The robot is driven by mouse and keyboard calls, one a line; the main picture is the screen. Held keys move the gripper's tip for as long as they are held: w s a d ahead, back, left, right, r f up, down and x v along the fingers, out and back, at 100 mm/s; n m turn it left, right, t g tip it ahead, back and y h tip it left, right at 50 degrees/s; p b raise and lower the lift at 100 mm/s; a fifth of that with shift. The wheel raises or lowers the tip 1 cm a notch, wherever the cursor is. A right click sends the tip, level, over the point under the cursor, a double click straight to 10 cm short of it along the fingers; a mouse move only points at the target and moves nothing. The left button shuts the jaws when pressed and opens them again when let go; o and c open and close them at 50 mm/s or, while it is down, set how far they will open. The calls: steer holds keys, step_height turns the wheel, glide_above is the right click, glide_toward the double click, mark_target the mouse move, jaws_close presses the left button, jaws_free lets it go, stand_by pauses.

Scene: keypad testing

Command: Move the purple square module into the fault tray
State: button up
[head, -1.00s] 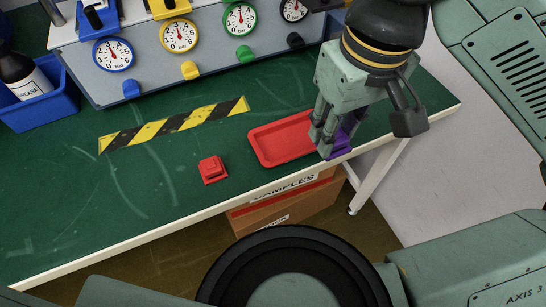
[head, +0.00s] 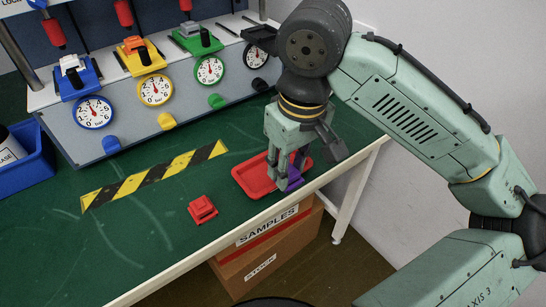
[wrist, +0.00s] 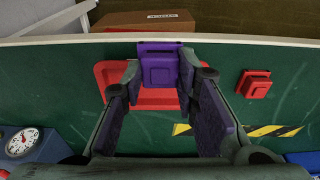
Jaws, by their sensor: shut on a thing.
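The purple square module (head: 293,182) is between the fingers of my gripper (head: 287,181), which is shut on it. In the wrist view the module (wrist: 159,68) shows between both fingertips, with its raised square face visible. The shallow red tray (head: 246,181) lies on the green bench near its front edge; I see no label on it. The module overlaps the tray's right front part in the head view and its front rim in the wrist view (wrist: 108,74). I cannot tell the height between them. My fingers hide part of both.
A red square module (head: 203,210) sits on the green bench left of the tray. A yellow-black striped strip (head: 153,175) lies behind it. A panel with gauges and coloured switches (head: 182,98) stands at the back. A blue bin (head: 28,165) is at far left.

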steer(key=w+a, duration=0.1)
steer(key=w, duration=0.2)
steer(key=w+a, duration=0.1)
steer(key=w, duration=0.1)
steer(key=shift+w+a+f, duration=0.25)
steer(key=shift+a, duration=0.1)
steer(key=shift+f, duration=1.8)
steer(key=shift+f, duration=0.1)
steer(key=o, duration=1.1)
steer(key=r, duration=0.8)
steer(key=s+r, duration=0.1)
steer(key=r, duration=0.3)
steer(key=shift+d+r+p, duration=0.1)
steer(key=shift+d+p, duration=0.3)
